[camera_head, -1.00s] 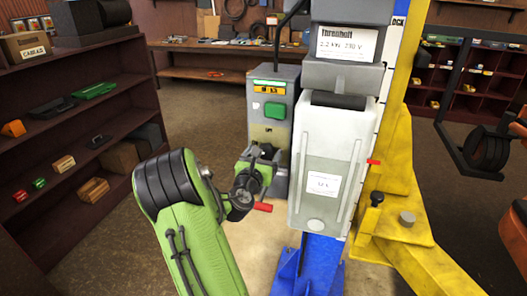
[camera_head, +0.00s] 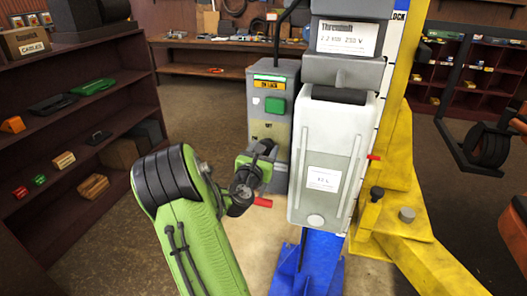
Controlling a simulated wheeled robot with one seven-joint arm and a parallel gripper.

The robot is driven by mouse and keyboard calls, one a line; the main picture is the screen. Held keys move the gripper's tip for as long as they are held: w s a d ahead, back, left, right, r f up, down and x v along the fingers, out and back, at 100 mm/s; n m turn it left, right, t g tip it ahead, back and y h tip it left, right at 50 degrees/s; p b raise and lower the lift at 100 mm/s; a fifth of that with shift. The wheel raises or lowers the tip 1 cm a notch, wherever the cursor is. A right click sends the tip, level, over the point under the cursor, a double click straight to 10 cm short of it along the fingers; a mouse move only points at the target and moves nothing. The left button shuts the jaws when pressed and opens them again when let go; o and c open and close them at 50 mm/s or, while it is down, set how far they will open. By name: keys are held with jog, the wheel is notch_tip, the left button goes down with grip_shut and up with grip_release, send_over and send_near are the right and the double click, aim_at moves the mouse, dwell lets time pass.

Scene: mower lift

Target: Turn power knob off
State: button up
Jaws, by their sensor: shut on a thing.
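The grey control box (camera_head: 288,77) stands left of the blue lift column. It carries a yellow and green label strip (camera_head: 270,81) and a green button (camera_head: 275,106). My gripper (camera_head: 265,152) is at the lower front of this box, over a panel (camera_head: 284,133) with small dark lettering. The power knob is hidden behind my gripper and wrist. My gripper is shut at the knob's place; its fingertips are mostly covered. A small red piece (camera_head: 263,202) shows just below my wrist; I cannot tell what it belongs to.
A white-grey tank (camera_head: 321,200) under a grey motor unit (camera_head: 348,38) stands close right of my gripper. The yellow lift carriage (camera_head: 401,190) is further right. A dark shelf (camera_head: 75,110) with small goods stands at the left. The floor between is clear.

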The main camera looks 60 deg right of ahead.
jog(key=m+b, duration=0.2)
jog(key=m, duration=0.2)
jog(key=m+b, duration=0.2)
jog(key=m, duration=0.2)
jog(key=m+b, duration=0.2)
jog(key=m, duration=0.3)
jog(key=shift+s+f+b, duration=0.25)
jog(key=shift+f+b, duration=0.05)
jog(key=shift+m+b, duration=1.35)
jog(key=shift+m, duration=0.55)
jog(key=o, duration=1)
